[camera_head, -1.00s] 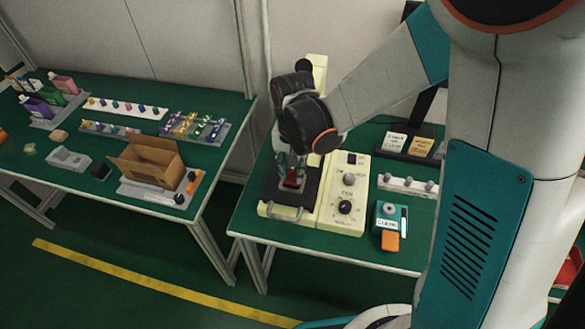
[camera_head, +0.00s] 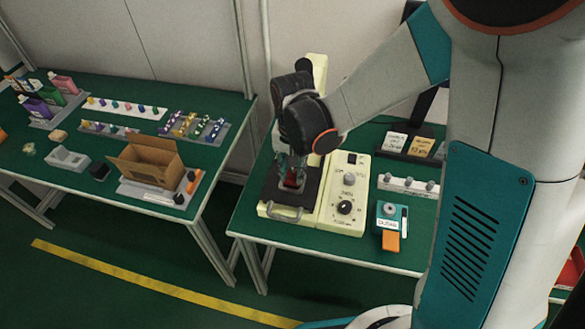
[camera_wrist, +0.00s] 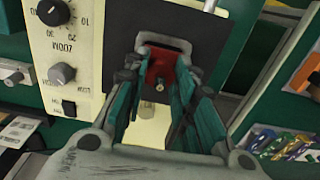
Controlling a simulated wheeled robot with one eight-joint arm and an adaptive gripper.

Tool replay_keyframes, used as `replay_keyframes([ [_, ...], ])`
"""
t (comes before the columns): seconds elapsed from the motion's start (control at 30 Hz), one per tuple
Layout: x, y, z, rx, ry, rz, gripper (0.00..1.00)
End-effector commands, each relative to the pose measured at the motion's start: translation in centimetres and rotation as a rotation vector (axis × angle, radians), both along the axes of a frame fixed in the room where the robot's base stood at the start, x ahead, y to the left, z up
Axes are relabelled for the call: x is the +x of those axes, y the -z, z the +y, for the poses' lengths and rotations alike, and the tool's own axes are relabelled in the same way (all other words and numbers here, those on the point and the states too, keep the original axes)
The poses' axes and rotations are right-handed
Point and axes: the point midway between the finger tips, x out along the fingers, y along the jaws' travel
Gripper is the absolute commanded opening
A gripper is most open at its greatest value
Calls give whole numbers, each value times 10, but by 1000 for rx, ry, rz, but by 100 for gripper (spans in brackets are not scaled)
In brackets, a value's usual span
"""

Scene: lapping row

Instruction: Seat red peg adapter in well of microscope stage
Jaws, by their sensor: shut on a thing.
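The red peg adapter (camera_wrist: 160,64) is between the fingertips of my gripper (camera_wrist: 160,85) in the wrist view, and the gripper is shut on it. The adapter also shows as a small red patch (camera_head: 291,181) in the head view. It is over the dark plate of the microscope stage (camera_head: 312,187), at a pale-rimmed opening (camera_wrist: 166,43) in that plate. The fingers hide part of the opening, and I cannot tell how deep the adapter sits. My gripper (camera_head: 292,168) points down at the stage in the head view.
A cream control panel (camera_head: 345,195) with knobs adjoins the stage on the right. A teal device (camera_head: 390,222) with an orange part stands further right. A metal handle (camera_head: 284,213) is at the stage's front. The left table holds an open cardboard box (camera_head: 150,160).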

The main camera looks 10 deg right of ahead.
Motion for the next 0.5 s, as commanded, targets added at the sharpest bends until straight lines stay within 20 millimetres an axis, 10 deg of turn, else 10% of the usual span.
replay_keyframes([
  [0.5, 0, 13, 0, 0, 0, 0, 0],
])
